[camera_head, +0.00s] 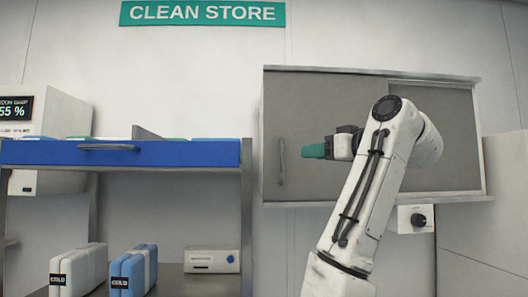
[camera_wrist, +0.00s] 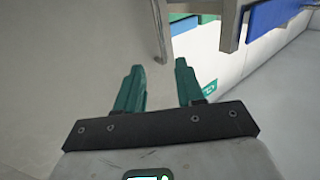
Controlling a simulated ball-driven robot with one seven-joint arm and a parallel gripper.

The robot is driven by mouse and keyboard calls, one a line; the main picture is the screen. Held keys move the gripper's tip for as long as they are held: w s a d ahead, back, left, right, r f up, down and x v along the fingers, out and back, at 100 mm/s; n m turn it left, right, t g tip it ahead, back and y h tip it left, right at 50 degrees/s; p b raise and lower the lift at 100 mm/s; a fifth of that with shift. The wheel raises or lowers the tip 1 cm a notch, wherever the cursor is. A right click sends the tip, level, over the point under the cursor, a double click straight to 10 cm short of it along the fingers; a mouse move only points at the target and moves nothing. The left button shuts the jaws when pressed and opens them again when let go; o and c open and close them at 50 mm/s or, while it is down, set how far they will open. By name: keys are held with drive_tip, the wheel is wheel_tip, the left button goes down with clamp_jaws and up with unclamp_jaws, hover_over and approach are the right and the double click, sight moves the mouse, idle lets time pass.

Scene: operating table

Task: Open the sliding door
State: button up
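The sliding door (camera_head: 320,105) is a grey panel on the left part of a wall cabinet, with an upright bar handle (camera_head: 282,162) near its left edge. My gripper (camera_head: 306,151) is at handle height, a little right of the handle in the head view. In the wrist view, my gripper's two teal fingers (camera_wrist: 158,68) are apart with nothing between them. The handle (camera_wrist: 159,30) shows beyond the fingertips, roughly in line with the gap, and appears apart from them. My arm hides part of the cabinet's right side.
A shelf unit with a blue drawer front (camera_head: 120,153) stands left of the cabinet. A white pack (camera_head: 78,270), a blue pack (camera_head: 134,270) and a white device (camera_head: 212,261) sit below it. A knob box (camera_head: 412,218) is under the cabinet's right side.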

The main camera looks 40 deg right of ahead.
sight(283, 153)
drive_tip(key=w+p, duration=0.1)
drive_tip(key=w, duration=0.2)
drive_tip(key=w+p, duration=0.2)
drive_tip(key=w, duration=0.1)
drive_tip(key=w+p, duration=0.1)
drive_tip(key=w, duration=0.3)
drive_tip(key=shift+a+r, duration=0.15)
drive_tip(key=shift+r, duration=0.2)
drive_tip(key=shift+w+f+p, duration=0.1)
drive_tip(key=shift+w+p, duration=0.25)
drive_tip(key=shift+w, duration=0.05)
clamp_jaws()
